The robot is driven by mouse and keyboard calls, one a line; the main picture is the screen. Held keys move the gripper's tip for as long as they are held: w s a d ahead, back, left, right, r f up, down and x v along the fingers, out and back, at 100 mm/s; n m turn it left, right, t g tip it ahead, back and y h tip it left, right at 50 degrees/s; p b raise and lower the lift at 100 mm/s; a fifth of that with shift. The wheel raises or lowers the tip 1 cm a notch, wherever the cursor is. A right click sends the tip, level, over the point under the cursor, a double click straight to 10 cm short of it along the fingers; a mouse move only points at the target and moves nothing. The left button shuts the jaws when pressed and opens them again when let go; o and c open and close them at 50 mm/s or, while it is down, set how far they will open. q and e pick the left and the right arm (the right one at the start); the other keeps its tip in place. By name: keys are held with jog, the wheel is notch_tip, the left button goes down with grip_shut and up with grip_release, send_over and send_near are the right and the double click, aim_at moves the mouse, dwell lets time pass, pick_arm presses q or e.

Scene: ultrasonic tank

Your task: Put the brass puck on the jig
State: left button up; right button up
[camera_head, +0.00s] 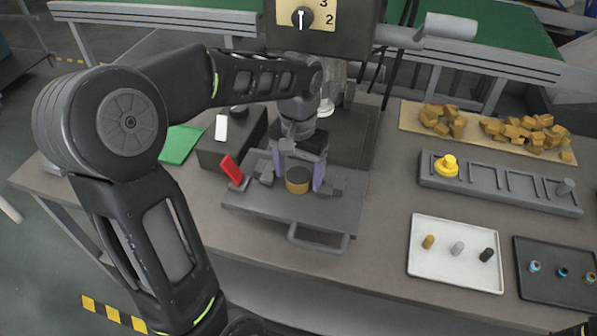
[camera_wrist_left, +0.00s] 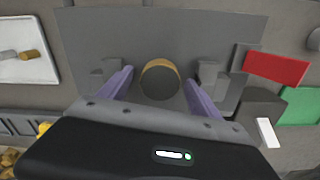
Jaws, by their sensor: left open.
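The brass puck (camera_head: 297,185) is a short brass cylinder with a dark top. It stands upright on the grey jig plate (camera_head: 265,205), between small grey blocks. My left gripper (camera_head: 299,181) is open, with one purple finger on each side of the puck. In the left wrist view the puck (camera_wrist_left: 160,79) sits between the spread fingers of the gripper (camera_wrist_left: 159,82), with a gap visible on both sides. The jig plate (camera_wrist_left: 160,30) also shows there. A red lever (camera_head: 232,169) stands at the jig's left side. My right gripper is not in view.
A dark machine (camera_head: 320,30) with a dial rises behind the jig. To the right are a grey slotted rack (camera_head: 500,188), a white tray (camera_head: 440,268) with small cylinders, and a dark tray (camera_head: 555,290). Brass-coloured chunks lie on a board (camera_head: 410,115) behind.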

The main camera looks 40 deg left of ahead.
aim_at(299, 175)
pick_arm(q)
jog(key=shift+r, duration=0.55)
notch_tip(299, 175, up, 8)
jog(key=shift+f, duration=0.1)
notch_tip(299, 175, up, 4)
jog(key=shift+f+p, duration=0.25)
jog(key=shift+p, duration=0.6)
